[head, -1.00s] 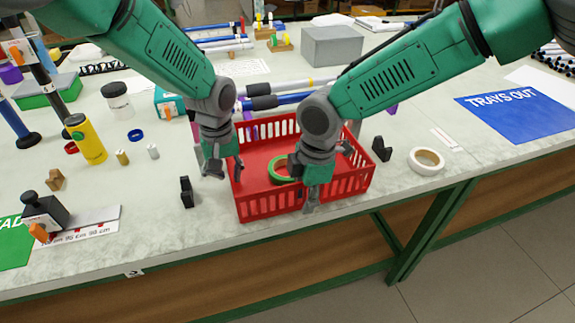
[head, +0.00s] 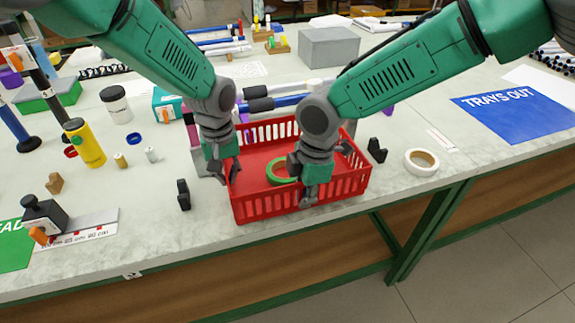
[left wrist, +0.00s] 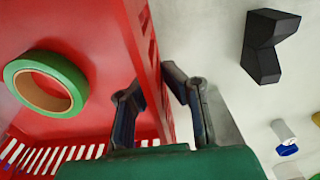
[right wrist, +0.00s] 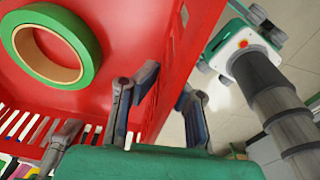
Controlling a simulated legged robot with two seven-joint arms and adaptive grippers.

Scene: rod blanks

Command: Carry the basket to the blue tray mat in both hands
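The red basket (head: 300,205) stands on the table near its front edge, with a green tape roll (head: 279,171) inside. My left gripper (head: 227,172) is at the basket's left wall. In the left wrist view its fingers (left wrist: 152,85) straddle that wall, one inside and one outside, with gaps showing. My right gripper (head: 301,190) is at the front wall. In the right wrist view its fingers (right wrist: 168,90) stand apart on either side of the wall. Contact with the walls is hard to tell. The blue tray mat (head: 520,113), marked "TRAYS OUT", lies flat at the right.
A white tape roll (head: 421,162) and a black block (head: 377,150) lie right of the basket. Another black block (head: 183,194) stands to its left. Rods lie behind the basket, and a grey box (head: 330,47) stands farther back. The blue mat is clear.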

